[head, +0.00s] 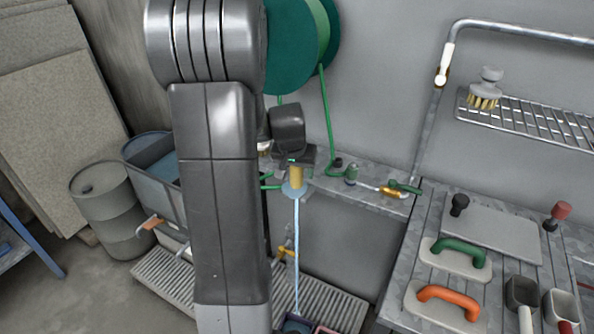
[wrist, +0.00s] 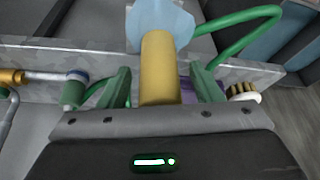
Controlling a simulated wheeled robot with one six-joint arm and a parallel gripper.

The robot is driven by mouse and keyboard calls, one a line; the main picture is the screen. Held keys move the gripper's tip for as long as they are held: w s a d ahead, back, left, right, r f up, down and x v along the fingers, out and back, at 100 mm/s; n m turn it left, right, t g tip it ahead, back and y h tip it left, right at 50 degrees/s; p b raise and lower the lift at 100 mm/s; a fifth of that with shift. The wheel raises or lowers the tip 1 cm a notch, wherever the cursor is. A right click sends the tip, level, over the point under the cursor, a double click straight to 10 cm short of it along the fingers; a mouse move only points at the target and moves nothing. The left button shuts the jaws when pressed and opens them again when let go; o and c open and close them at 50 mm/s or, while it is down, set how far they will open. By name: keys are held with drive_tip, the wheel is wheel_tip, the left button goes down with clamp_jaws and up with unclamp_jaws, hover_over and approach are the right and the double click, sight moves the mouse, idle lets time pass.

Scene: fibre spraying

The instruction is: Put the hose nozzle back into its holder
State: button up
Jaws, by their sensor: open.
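The hose nozzle, a brass-yellow cylinder (head: 296,176), stands upright at the edge of the shelf below my gripper; a green hose runs to its left side. In the wrist view the yellow cylinder (wrist: 160,70) lies between the two green fingers of my gripper (wrist: 163,82). The fingers are open, with gaps visible on both sides. A light blue flared shape (head: 294,190) is at the nozzle's lower end, and a thin pale blue line (head: 297,245) runs down from it. I cannot make out the holder clearly or tell whether the nozzle is seated.
A grey ledge (head: 375,203) carries a brass fitting with a green handle (head: 395,190). A green hose reel (head: 290,45) hangs above. A bench with trowels (head: 456,258) stands right. A barrel (head: 106,212) and blue-grey tub (head: 150,160) stand left. A floor grate (head: 160,280) lies below.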

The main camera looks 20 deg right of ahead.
drive_tip(key=v, duration=1.3)
drive_tip(key=shift+s, duration=0.1)
drive_tip(key=x, duration=1.3)
drive_tip(key=shift+w+d+f, duration=0.1)
drive_tip(key=shift+w+f, duration=0.1)
drive_tip(key=shift+f, duration=0.05)
drive_tip(key=shift+r, duration=0.15)
drive_tip(key=shift+r, duration=0.1)
